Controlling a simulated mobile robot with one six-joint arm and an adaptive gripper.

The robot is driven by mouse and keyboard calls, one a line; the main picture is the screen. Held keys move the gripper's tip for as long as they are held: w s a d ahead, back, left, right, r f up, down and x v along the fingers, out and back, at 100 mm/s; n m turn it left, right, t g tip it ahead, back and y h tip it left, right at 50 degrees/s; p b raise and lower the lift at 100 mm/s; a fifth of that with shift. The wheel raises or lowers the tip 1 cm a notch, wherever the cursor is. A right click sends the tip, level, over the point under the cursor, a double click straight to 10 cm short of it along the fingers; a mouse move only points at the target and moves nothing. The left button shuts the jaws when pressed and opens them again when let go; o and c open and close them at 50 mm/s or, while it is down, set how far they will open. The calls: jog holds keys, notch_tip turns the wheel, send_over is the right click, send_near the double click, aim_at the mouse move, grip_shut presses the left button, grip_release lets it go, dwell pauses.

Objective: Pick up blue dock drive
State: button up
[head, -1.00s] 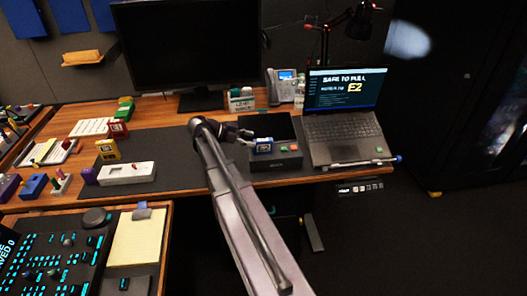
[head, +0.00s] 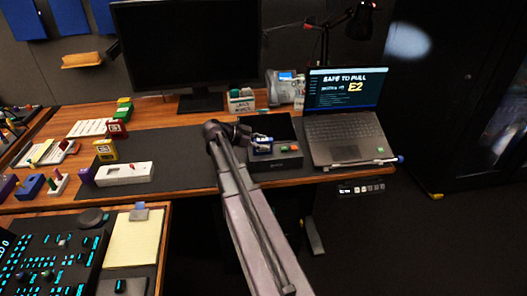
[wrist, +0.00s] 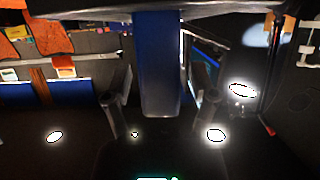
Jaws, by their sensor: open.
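The blue drive (head: 262,144) with a pale label stands upright in the black dock (head: 278,161), on the desk left of the laptop. My gripper (head: 250,136) reaches in from the left, with its fingers at the drive. In the wrist view a tall blue block, the drive (wrist: 160,65), fills the middle between the two spread fingers of my gripper (wrist: 166,85). Dark gaps show on both sides of it, so the fingers look open around it. My arm hides part of the dock's left side in the head view.
The laptop (head: 345,135) reads "SAFE TO PULL" and "E2". A large monitor (head: 188,45) stands behind, with a phone (head: 283,85) and a small box (head: 241,99) near the dock. A white device (head: 124,173) lies on the mat at left.

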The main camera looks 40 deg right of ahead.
jog(key=shift+c, duration=0.2)
grip_shut()
jog(key=shift+r, duration=0.15)
dwell(0.3)
jog(key=shift+r+p, duration=0.95)
jog(key=shift+p, duration=0.15)
jog(key=shift+r+p, duration=0.8)
jog(key=shift+p, duration=0.05)
jog(key=s+d+r+p, duration=0.1)
jog(key=s+d, duration=0.1)
jog(key=s, duration=1.3)
jog(key=shift+s+d, duration=0.3)
jog(key=shift+s, duration=0.1)
jog(key=shift+r, duration=0.1)
